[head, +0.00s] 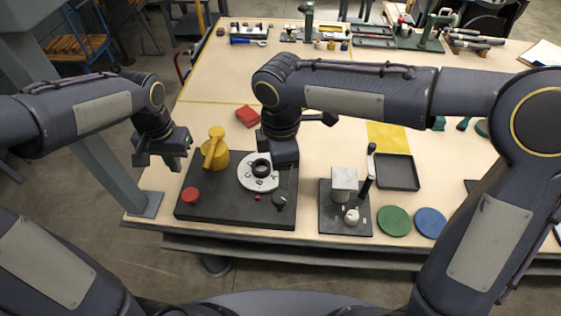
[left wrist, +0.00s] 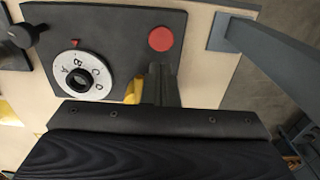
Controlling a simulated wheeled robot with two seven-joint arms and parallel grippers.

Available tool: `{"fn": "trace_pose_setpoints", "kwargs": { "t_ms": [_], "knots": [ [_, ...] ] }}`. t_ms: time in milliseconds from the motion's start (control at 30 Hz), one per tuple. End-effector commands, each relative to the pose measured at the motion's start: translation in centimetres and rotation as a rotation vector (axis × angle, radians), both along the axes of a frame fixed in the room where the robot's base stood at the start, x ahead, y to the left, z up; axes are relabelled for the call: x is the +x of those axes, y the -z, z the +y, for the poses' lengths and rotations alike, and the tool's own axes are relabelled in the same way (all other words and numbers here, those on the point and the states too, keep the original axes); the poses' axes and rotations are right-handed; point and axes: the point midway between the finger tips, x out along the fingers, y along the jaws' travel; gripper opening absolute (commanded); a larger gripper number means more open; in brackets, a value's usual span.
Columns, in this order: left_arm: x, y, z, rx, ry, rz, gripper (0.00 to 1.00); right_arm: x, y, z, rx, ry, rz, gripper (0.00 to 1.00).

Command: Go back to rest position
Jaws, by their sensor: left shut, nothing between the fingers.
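My left gripper (head: 172,165) hangs at the left, above the left edge of a dark base plate (head: 225,212). It is shut and empty; its fingers also show together in the left wrist view (left wrist: 163,85). My right gripper (head: 284,165) reaches in from the right and is over the right part of the plate. Its fingertips are hard to make out, so its jaw state is unclear.
Right of the plate stand a small press-like fixture (head: 344,185), a black tray (head: 397,172), a green disc (head: 394,220) and a blue disc (head: 430,221). A red block (head: 247,116) lies behind the plate. Tools line the table's far edge. The table's left middle is clear.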

Motion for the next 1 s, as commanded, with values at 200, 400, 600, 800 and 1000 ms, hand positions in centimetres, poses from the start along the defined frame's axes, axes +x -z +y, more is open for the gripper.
{"fn": "trace_pose_setpoints", "kwargs": {
  "t_ms": [200,400,600,800,1000],
  "knots": [
    [0.0,-0.7,0.0,0.0,0.0,0.001,0.0,0.0,0.0,0.0,0.0,0.0,0.0,0.61],
    [0.0,-0.7,0.0,0.0,0.0,0.0,0.0,0.0,0.0,0.0,0.0,0.0,0.0,0.61],
    [0.0,-0.7,0.0,0.0,0.0,0.0,0.0,0.0,0.0,0.0,0.0,0.0,0.0,0.61],
    [-1.2,-1.6,0.1,-0.031,-0.017,-0.025,0.0,-0.3,-0.9,-2.3,0.012,0.101,-0.018,0.61],
    [-6.0,-4.1,-0.3,-0.154,-0.075,-0.129,0.0,-3.0,-3.0,-10.5,0.098,0.542,-0.065,0.61]
  ]
}}
